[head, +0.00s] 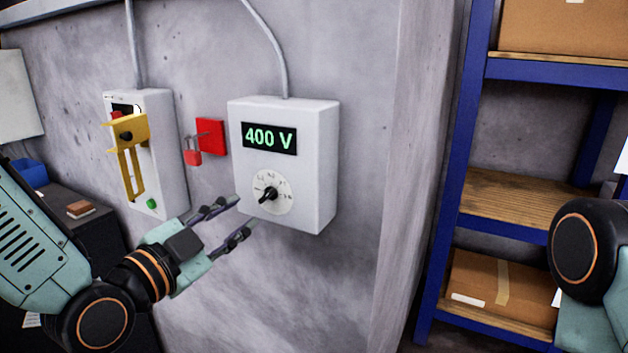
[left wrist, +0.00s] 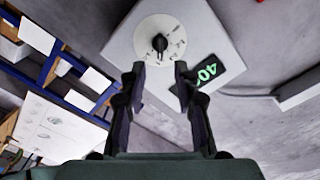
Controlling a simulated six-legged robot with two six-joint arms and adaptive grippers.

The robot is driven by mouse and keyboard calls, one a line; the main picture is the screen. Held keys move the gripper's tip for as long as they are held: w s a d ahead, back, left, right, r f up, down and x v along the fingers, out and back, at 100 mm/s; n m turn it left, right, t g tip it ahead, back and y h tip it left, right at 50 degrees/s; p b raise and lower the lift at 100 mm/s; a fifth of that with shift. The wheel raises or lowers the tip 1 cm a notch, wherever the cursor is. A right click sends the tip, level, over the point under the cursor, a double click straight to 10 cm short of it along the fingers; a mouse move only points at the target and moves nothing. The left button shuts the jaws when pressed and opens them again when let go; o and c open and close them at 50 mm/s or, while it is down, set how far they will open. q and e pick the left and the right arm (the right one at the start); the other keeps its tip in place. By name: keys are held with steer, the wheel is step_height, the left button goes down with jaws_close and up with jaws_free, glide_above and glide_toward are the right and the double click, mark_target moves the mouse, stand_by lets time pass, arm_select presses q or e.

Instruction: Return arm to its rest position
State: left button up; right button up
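My left gripper (head: 245,215) is in front of the lower left part of a white box with a display reading 400 V (head: 270,138). Its two fingers are spread apart with nothing between them. In the left wrist view the open fingers (left wrist: 160,80) point toward the box's round dial with a black knob (left wrist: 160,43). The knob (head: 268,193) sits just beyond the fingertips in the head view, and the fingers look apart from it. At the right edge of the head view part of my right arm (head: 585,250) shows; its gripper is out of view.
Left on the wall is a white switch box (head: 157,120) with a yellow bracket (head: 128,135) and a green button. A red padlock (head: 192,153) hangs by a red plate (head: 210,135). A blue shelf (head: 465,120) with cardboard boxes stands right. A dark cabinet (head: 95,225) is left.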

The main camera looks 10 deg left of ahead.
arm_select(q)
steer(key=s+a+f+n+g+y+b, duration=0.1)
steer(key=s+f+n+g, duration=0.2)
steer(key=f, duration=0.5)
steer(key=s+a+f+n+g+y+b, duration=0.1)
steer(key=f+n+g+y, duration=0.15)
steer(key=f+n, duration=0.45)
steer(key=s+a+f+n+g+y+b, duration=0.1)
steer(key=s+f+g, duration=0.2)
steer(key=f, duration=0.7)
steer(key=s+f+n+g+y+b, duration=0.1)
steer(key=s+f+g+b, duration=0.4)
steer(key=s+f, duration=1.8)
steer(key=s+n+g, duration=0.1)
steer(key=g, duration=0.2)
steer(key=shift+s+a+f+y, duration=0.15)
steer(key=shift+a+f+y, duration=0.15)
steer(key=shift+a+y, duration=0.1)
steer(key=shift+o, duration=0.4)
steer(key=shift+g, duration=0.25)
